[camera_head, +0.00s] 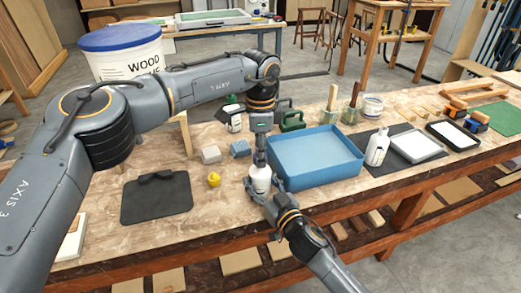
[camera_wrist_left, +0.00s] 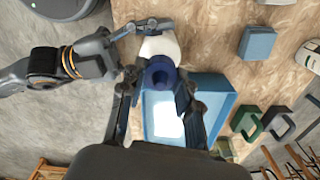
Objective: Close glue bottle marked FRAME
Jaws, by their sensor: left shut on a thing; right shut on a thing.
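A white bottle (camera_head: 260,182) stands at the front of the workbench, left of the blue tray. It also shows in the left wrist view (camera_wrist_left: 160,46); I cannot read any label on it. My left gripper (camera_head: 261,160) comes down over its top, shut on a dark blue cap (camera_wrist_left: 160,72). The cap is in line with the bottle's top; I cannot tell whether it is seated. My right gripper (camera_head: 268,193) is shut around the bottle's body from the front; its fingers also show in the left wrist view (camera_wrist_left: 150,28).
The blue tray (camera_head: 315,158) stands close to the right. A yellow piece (camera_head: 214,180) and a black mat (camera_head: 156,198) lie to the left. Another white bottle (camera_head: 377,147) stands on a dark mat further right.

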